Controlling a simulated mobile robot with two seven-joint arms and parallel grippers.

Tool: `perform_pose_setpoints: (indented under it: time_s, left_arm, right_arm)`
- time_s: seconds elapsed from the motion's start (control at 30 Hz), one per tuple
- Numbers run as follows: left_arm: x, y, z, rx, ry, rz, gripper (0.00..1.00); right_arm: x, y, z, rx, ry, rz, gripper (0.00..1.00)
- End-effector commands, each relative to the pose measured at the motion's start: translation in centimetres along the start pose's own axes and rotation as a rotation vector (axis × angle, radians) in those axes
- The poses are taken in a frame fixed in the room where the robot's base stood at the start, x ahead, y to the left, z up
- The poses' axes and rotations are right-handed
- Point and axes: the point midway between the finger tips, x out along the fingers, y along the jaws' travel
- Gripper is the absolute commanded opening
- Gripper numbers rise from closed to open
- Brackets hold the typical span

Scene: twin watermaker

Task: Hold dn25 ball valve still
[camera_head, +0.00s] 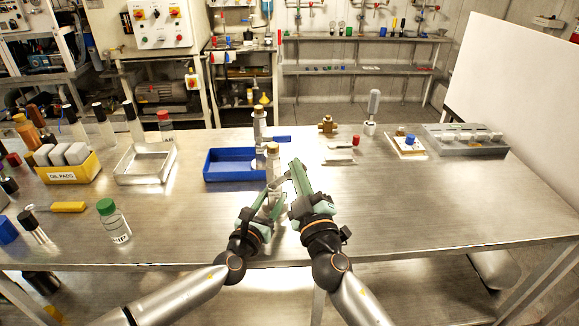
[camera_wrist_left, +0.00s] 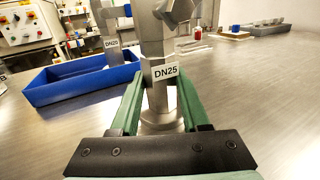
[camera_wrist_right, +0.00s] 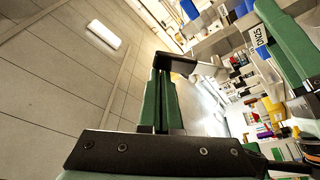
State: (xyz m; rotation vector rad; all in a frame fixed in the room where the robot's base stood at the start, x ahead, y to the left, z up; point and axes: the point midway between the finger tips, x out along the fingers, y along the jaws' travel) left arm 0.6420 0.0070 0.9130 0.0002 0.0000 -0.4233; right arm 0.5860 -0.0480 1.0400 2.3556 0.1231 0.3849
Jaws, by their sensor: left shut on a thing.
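The DN25 ball valve (camera_head: 272,153) stands upright on the steel table, with its DN25 label and grey body (camera_wrist_left: 158,100) large in the left wrist view. My left gripper (camera_head: 266,200) is shut around its lower body, with one green finger on each side. My right gripper (camera_head: 297,170) is beside and slightly above it on the right. In the right wrist view its two fingers (camera_wrist_right: 161,75) are close together, with a dark bar across their tips. I cannot tell whether they grip that bar. The DN25 label also shows in that view.
A blue tray (camera_head: 228,178) lies left of the valve. The DN20 valve (camera_head: 259,122) with a blue lever stands behind it. A brass fitting (camera_head: 327,125) and a grey tray (camera_head: 460,149) are further right. The table's right front is clear.

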Motion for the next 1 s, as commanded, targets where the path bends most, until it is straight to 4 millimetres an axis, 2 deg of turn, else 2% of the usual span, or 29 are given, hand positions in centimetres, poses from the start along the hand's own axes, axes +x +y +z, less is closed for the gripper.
perform_pose_setpoints:
  time_s: [0.4,1.0]
  left_arm:
    - [0.0,0.1,0.0,0.000,-0.001,0.001,0.00]
    - [0.0,0.1,0.0,0.000,0.000,0.001,0.00]
  right_arm:
    - [-0.5,0.0,1.5,-0.002,-0.003,0.001,0.00]
    - [-0.6,0.0,1.7,-0.003,-0.002,0.000,0.00]
